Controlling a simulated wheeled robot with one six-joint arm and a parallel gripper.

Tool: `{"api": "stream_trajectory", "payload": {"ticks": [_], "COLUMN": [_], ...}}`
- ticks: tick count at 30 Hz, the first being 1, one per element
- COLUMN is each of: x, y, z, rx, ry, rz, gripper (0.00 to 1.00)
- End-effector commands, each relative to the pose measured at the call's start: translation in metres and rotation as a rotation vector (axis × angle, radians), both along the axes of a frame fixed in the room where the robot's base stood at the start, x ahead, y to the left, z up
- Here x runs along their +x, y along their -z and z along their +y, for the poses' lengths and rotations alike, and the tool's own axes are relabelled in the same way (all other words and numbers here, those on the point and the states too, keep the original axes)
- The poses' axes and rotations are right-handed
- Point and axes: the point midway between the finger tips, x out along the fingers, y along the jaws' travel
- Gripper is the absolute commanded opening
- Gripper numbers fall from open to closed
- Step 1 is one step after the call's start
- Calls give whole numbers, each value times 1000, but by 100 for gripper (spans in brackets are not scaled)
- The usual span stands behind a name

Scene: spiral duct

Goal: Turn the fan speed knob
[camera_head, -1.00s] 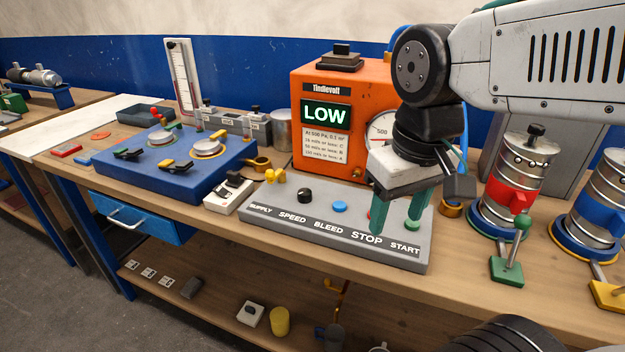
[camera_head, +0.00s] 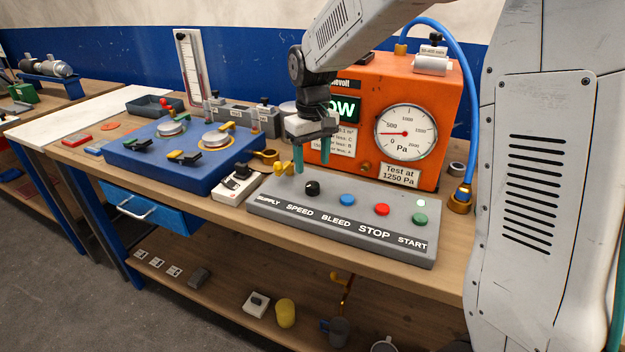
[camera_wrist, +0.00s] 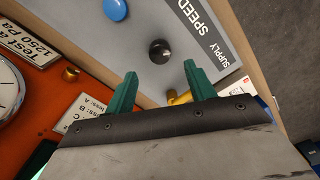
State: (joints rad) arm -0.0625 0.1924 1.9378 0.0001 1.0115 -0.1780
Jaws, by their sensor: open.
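The fan speed knob is the small black knob (camera_head: 312,188) above the SPEED label on the grey control panel (camera_head: 262,200). In the wrist view the black knob (camera_wrist: 159,51) shows a light mark and lies beyond the fingertips, between their lines. My gripper (camera_head: 312,170) is open and empty, its green fingers pointing down just above and behind the knob. The fingers also show in the wrist view (camera_wrist: 160,78), apart from the knob. The yellow SUPPLY valve (camera_head: 284,168) is close to the left finger; I cannot tell whether they touch.
Blue BLEED (camera_head: 347,200), red STOP (camera_head: 382,209) and green START (camera_head: 420,219) buttons line the panel to the right. The orange machine (camera_head: 440,95) with a pressure gauge (camera_head: 406,132) stands behind. A blue fixture box (camera_head: 180,180) is at left.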

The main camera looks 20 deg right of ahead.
Motion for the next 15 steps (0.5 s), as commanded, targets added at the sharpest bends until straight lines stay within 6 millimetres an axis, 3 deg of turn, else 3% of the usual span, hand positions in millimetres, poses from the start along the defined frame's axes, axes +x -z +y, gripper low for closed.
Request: {"api": "stream_trajectory", "payload": {"ticks": [9, 15], "x": [-1, -1], "y": [50, 62], "z": [0, 0], "rx": [1, 0], "ry": [0, 0], "rz": [1, -1], "gripper": [55, 55]}}
